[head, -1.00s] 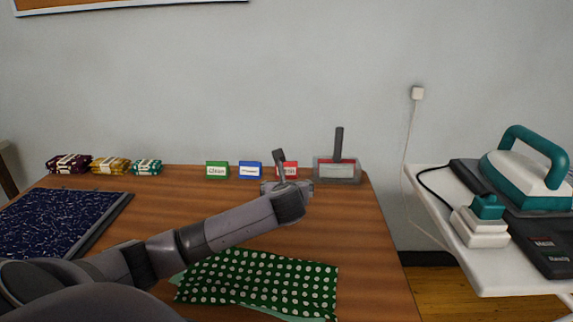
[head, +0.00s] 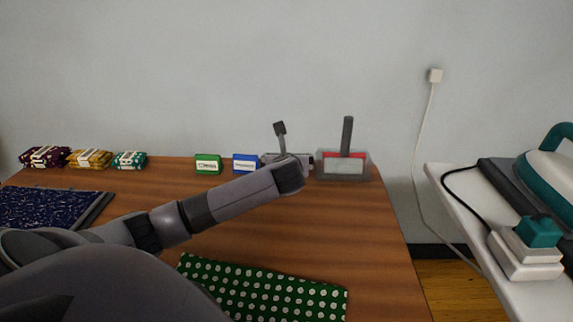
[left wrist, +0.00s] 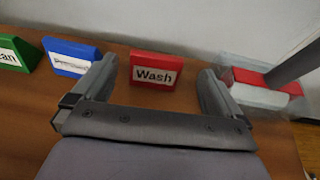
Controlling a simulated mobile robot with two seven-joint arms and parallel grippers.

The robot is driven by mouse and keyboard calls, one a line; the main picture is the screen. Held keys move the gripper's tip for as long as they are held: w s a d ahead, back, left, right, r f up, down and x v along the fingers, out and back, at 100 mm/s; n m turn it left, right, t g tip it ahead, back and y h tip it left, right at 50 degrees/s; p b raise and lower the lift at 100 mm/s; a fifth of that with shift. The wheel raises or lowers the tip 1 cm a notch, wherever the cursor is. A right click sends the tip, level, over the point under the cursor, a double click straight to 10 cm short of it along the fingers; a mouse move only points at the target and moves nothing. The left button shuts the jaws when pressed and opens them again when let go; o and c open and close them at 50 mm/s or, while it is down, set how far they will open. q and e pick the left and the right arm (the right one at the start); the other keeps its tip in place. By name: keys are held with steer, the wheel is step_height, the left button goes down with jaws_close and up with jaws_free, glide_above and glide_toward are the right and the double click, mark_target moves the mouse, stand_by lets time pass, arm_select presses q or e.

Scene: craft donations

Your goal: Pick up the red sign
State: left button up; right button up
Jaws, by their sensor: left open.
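The red sign (left wrist: 156,72), with a white label reading "Wash", stands upright on the wooden table in the left wrist view. My left gripper (left wrist: 155,85) is open, with one finger on each side of the sign's front; I cannot tell whether the fingers reach past its face. In the head view my left gripper (head: 288,160) is at the table's back edge and hides the red sign. My right gripper is not seen.
A blue sign (head: 245,163) and a green sign (head: 208,164) stand to the left. A clear bin (head: 343,177) with red and white contents and a grey handle stands close on the right. Dotted green cloth (head: 265,290) lies in front.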

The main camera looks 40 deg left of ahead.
arm_select(q)
steer(key=x, duration=0.2)
steer(key=b+x, duration=0.1)
steer(key=x, duration=0.1)
steer(key=shift+a+f+b, duration=0.25)
steer(key=shift+f+b, duration=0.05)
steer(key=shift+f, duration=0.05)
steer(key=shift+w+a+f, duration=0.1)
steer(key=shift+w+a, duration=0.2)
steer(key=shift+w, duration=0.1)
steer(key=c, duration=0.9)
